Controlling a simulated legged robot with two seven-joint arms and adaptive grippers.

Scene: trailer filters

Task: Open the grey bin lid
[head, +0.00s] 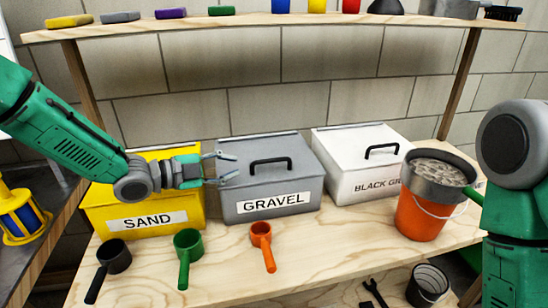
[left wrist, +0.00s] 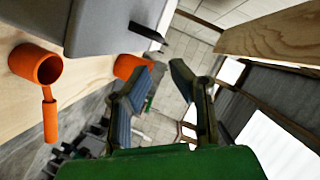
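The grey bin (head: 272,205), labelled GRAVEL, stands in the middle of the wooden bench. Its grey lid (head: 240,160) is closed, with a black bar handle (head: 270,162) on top. My left gripper (head: 231,166) is open and empty at the left side of the lid, its fingers pointing right toward the handle, apart from it. In the left wrist view my left gripper's two fingers (left wrist: 163,72) are spread with nothing between them. The grey bin (left wrist: 105,25) fills the upper left there. My right arm shows at the right edge of the head view; its gripper is not seen.
A yellow SAND bin (head: 110,208) stands left, partly behind my left arm. A white BLACK GR… bin (head: 350,180) stands right. An orange bucket with a grey sieve (head: 428,215) is farther right. Black, green and orange scoops (head: 262,236) lie in front. A shelf (head: 290,22) runs above.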

